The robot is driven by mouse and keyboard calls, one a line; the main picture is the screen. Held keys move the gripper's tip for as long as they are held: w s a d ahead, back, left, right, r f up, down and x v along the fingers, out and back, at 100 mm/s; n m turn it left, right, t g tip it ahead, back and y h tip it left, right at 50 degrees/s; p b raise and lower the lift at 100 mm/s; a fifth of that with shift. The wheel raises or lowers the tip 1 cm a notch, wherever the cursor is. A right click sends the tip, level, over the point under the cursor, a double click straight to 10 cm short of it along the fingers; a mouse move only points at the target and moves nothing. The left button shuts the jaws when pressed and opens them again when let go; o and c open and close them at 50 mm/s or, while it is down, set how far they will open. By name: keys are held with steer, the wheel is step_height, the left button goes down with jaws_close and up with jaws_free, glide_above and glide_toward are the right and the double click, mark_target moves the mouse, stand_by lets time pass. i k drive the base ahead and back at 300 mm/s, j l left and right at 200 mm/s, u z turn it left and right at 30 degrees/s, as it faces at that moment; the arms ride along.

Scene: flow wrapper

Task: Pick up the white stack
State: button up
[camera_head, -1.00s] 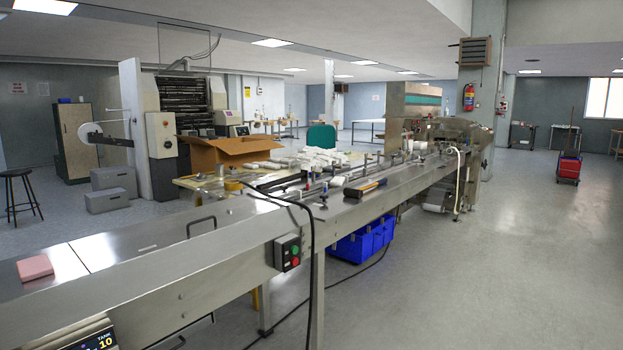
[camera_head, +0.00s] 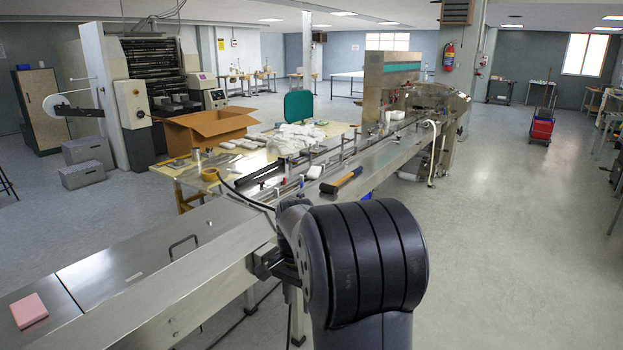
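White stacked packets (camera_head: 298,137) lie in a loose pile on the worktable behind the conveyor, right of the open cardboard box. A few flat white pieces (camera_head: 238,144) lie on the same table, nearer the box. I cannot tell which of these is the white stack. My arm fills the lower middle of the view, in front of the conveyor. A small dark part at its left side, seemingly my gripper (camera_head: 266,264), is near the conveyor's front edge, far from the white packets. Its fingers are too hidden to tell open from shut.
The long steel conveyor (camera_head: 130,268) runs diagonally from lower left to the wrapping machine. A pink block (camera_head: 29,310) lies on its near left end. A hammer-like tool (camera_head: 341,181) lies on its deck. The cardboard box (camera_head: 207,128) stands open.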

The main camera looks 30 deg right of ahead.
mark_target(314, 173)
steer(key=i+l+u, duration=0.1)
steer(key=i+l, duration=0.25)
steer(key=l, duration=0.15)
steer(key=i+l+u, duration=0.1)
steer(key=i+l, duration=0.2)
steer(key=l, duration=0.25)
steer(key=i+l, duration=0.35)
steer(key=l, duration=0.2)
steer(key=i+l+u, duration=0.15)
steer(key=i+l, duration=0.15)
steer(key=l, duration=0.2)
steer(key=i+l+u, duration=0.1)
steer(key=i+l, duration=0.15)
steer(key=l, duration=0.35)
steer(key=i+l+u, duration=0.1)
steer(key=i+l, duration=0.15)
steer(key=l, duration=0.35)
steer(key=i+l, duration=0.25)
steer(key=l, duration=0.4)
steer(key=i+l+u, duration=0.15)
steer(key=l, duration=0.45)
steer(key=i, duration=0.1)
